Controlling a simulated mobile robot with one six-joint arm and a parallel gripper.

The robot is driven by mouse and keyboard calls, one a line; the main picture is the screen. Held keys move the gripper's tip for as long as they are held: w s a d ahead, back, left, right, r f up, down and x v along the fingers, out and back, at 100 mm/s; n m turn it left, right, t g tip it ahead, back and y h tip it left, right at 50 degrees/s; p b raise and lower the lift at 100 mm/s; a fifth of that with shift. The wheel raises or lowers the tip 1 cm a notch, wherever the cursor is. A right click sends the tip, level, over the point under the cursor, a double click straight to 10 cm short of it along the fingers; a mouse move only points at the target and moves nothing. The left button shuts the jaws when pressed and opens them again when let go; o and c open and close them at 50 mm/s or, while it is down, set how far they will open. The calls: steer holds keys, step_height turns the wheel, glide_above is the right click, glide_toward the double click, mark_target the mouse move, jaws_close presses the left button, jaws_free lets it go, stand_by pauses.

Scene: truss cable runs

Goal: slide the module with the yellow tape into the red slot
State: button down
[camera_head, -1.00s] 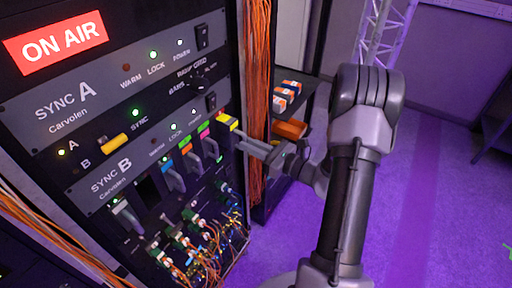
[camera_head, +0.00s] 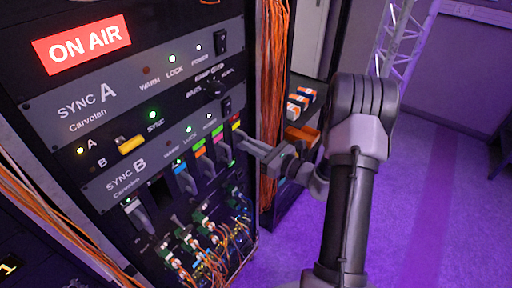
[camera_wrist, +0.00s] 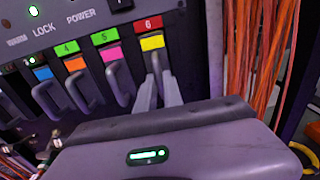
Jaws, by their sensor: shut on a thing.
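The module with yellow tape (camera_wrist: 152,42) sits in the far-right slot of the row, directly under the red label marked 6 (camera_wrist: 149,23). Its yellow face also shows in the head view (camera_head: 237,126). Its face looks about level with the neighbouring modules; whether it is fully flush I cannot tell. My gripper (camera_wrist: 158,80) is shut on the module's handle, just below the yellow tape. The handle is mostly hidden between the fingers. In the head view my gripper (camera_head: 243,141) reaches in from the right.
Modules with pink (camera_wrist: 113,51), orange (camera_wrist: 75,63) and blue tape (camera_wrist: 43,73) stand to the left, two under green labels. An empty dark slot (camera_head: 160,194) is further left. Orange cables (camera_head: 272,95) hang right of the rack, and patch cables (camera_head: 210,235) crowd below.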

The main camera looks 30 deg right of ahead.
steer(key=shift+w+a, duration=0.15)
steer(key=shift+w, duration=0.15)
steer(key=c, duration=1.4)
jaws_free()
steer(key=shift+w+a, duration=0.1)
steer(key=shift+w, duration=0.05)
